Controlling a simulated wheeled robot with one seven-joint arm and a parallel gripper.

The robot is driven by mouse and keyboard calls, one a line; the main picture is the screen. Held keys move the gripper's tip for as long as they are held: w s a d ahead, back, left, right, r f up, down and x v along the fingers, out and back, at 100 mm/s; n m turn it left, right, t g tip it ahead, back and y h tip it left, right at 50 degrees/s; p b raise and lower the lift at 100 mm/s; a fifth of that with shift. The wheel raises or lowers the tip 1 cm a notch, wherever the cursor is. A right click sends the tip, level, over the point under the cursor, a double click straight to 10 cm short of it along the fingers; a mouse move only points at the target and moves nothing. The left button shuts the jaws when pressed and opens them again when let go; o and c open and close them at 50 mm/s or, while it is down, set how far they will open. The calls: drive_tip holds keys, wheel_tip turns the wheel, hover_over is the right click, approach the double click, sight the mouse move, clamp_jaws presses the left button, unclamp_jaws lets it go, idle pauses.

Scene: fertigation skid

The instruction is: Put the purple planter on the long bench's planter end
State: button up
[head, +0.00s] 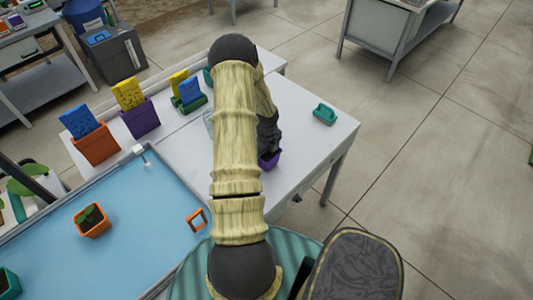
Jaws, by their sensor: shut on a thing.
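A small purple planter (271,159) shows partly beneath my gripper (268,150), at the middle of the white bench (310,155). My dark gripper is shut on it. My arm hides the planter's left side and most of the fingers. I cannot tell whether its base touches the bench top. The bench runs from the picture's middle toward its right, and the top beyond the planter is mostly bare.
A teal object (324,115) lies near the bench's right end. Orange (97,147), purple (142,120) and green (190,105) holders with blue or yellow blocks stand at left. A blue-surfaced tray (140,235) holds an orange potted plant (92,220) and an orange frame (197,219).

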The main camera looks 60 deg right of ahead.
drive_tip(key=o, duration=1)
drive_tip(key=shift+f, duration=0.1)
drive_tip(key=shift+o, duration=0.2)
wheel_tip(320, 180, up, 12)
drive_tip(key=b, duration=0.1)
drive_tip(key=shift+r+b, duration=0.2)
drive_tip(key=shift+b, duration=0.1)
